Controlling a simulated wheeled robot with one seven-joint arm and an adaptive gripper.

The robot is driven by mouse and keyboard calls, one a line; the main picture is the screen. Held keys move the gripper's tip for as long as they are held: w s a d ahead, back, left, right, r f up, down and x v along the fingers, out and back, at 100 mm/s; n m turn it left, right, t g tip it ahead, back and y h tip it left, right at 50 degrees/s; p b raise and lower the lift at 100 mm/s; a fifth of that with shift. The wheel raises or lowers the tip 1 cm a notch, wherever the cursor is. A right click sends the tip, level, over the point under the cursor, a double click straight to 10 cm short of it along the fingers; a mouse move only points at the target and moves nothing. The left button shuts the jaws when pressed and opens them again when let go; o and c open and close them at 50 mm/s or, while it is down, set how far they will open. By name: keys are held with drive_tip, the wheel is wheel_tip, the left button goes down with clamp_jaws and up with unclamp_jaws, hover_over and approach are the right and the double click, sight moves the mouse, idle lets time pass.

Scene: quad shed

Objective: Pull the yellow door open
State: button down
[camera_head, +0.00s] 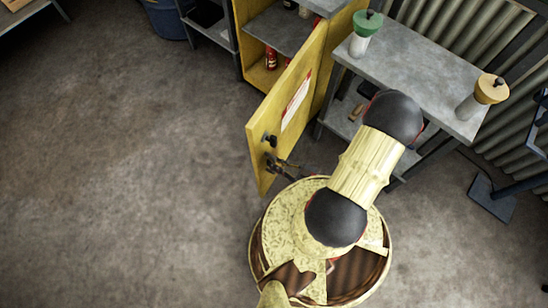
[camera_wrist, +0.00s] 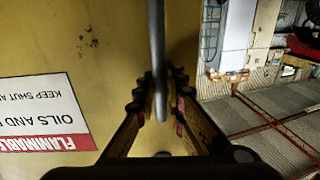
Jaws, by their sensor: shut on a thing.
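The yellow door (camera_head: 269,115) stands swung out from its yellow cabinet (camera_head: 328,62), with the inside showing. It carries a white and red label (camera_head: 296,100), which fills the left of the wrist view as a flammable-oils sign (camera_wrist: 40,112). My gripper (camera_head: 277,163) is at the door's outer edge, low in the head view. In the wrist view its fingers (camera_wrist: 160,98) are closed around a grey upright bar, the door handle (camera_wrist: 157,45), in front of the yellow panel. The exact finger contact is dark and partly hidden.
A grey table (camera_head: 425,75) with a green-topped jar (camera_head: 364,35) and a yellow-topped jar (camera_head: 485,95) stands right of the cabinet, close to my arm. Red containers (camera_head: 271,58) sit inside the cabinet. The concrete floor to the left (camera_head: 130,170) is clear.

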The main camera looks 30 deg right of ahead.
drive_tip(key=c, duration=1.9)
unclamp_jaws()
drive_tip(key=v, duration=1.2)
drive_tip(key=shift+f, duration=0.1)
